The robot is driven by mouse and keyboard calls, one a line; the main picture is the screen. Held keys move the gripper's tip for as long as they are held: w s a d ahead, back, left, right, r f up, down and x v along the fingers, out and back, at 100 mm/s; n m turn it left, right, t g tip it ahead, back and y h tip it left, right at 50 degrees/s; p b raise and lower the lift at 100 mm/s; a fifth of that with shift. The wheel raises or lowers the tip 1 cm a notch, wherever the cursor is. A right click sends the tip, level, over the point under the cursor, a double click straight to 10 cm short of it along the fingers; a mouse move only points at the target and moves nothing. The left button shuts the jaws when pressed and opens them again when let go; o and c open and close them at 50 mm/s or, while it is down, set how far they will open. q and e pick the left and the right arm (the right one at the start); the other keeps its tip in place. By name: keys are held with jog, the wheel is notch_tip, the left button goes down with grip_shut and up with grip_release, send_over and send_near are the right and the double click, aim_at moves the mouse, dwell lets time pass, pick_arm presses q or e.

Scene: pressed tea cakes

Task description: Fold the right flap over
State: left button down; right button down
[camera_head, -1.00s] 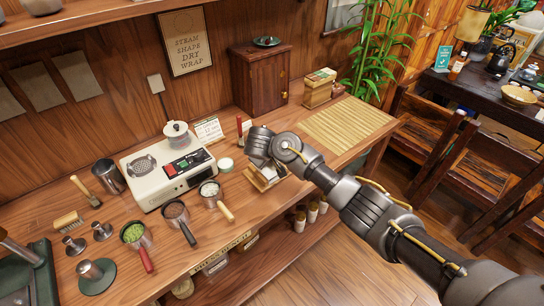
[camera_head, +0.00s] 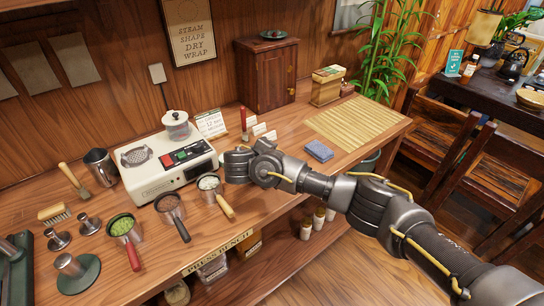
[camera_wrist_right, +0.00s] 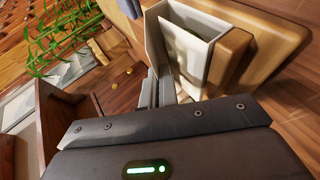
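The paper wrapper (camera_wrist_right: 184,58) stands as white upright panels in a wooden holder (camera_wrist_right: 232,62) in the right wrist view. My right gripper (camera_wrist_right: 158,86) has its two narrow fingers close together, and they look shut. They are beside the lower left side of the white panels; I cannot tell whether they touch. The tea cake is not visible. My left gripper is in neither view.
The white steamer (camera_head: 168,166) and a cup with a wooden handle (camera_head: 211,186) stand close on the left. A folded blue cloth (camera_head: 319,150) and a bamboo mat (camera_head: 355,122) lie to the right. Small cards (camera_head: 259,129) stand behind the gripper.

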jog(key=c, duration=1.7)
grip_release()
